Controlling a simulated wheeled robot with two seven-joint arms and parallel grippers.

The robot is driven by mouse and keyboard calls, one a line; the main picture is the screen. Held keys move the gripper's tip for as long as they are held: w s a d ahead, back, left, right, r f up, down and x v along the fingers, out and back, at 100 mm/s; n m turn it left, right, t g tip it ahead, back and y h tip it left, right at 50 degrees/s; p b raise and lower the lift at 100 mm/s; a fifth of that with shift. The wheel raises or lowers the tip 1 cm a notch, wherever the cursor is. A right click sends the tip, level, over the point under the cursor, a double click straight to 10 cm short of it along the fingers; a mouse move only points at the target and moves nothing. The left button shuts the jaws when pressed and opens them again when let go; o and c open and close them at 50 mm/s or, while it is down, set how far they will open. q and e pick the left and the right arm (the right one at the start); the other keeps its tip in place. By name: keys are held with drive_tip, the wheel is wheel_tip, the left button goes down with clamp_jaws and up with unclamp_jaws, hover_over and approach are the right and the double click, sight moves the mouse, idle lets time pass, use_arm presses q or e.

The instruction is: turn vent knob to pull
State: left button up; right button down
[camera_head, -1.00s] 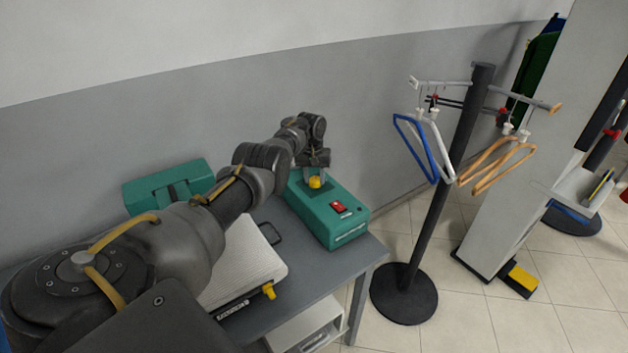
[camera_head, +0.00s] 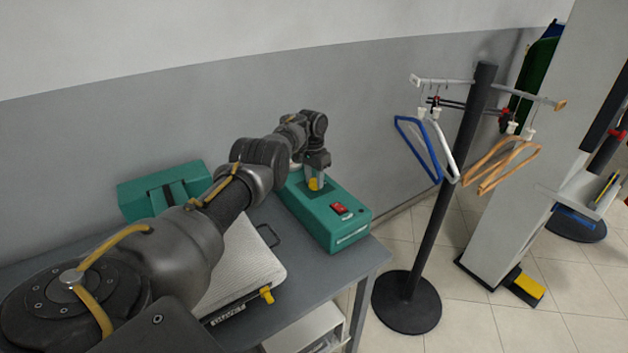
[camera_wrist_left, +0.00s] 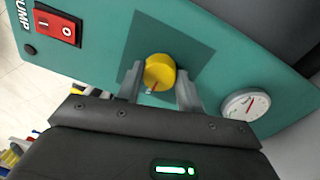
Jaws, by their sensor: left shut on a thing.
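The yellow vent knob (camera_wrist_left: 159,72) stands on a dark square on the face of a teal pump box (camera_wrist_left: 100,40). It also shows in the head view (camera_head: 314,184), partly hidden by my left gripper. My left gripper (camera_wrist_left: 158,84) has one grey finger on each side of the knob and is shut on it. In the head view my left gripper (camera_head: 317,176) reaches down onto the box (camera_head: 325,218) from above. A small mark shows on the knob's lower edge, but its labels cannot be read. My right gripper is out of view.
A red switch (camera_wrist_left: 57,27) and a round gauge (camera_wrist_left: 246,104) flank the knob. On the grey table (camera_head: 358,262), a pressing board (camera_head: 250,262) and a second teal object (camera_head: 150,192) stand left of the box. A hanger stand (camera_head: 430,235) is right of the table.

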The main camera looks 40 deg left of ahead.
sight(313, 179)
use_arm(q)
drive_tip(key=shift+r, duration=0.1)
idle(0.3)
drive_tip(key=o, duration=1)
drive_tip(key=shift+r, duration=0.3)
drive_tip(key=r, duration=1)
drive_tip(key=shift+w+a, duration=0.1)
drive_tip(key=shift+a, duration=0.25)
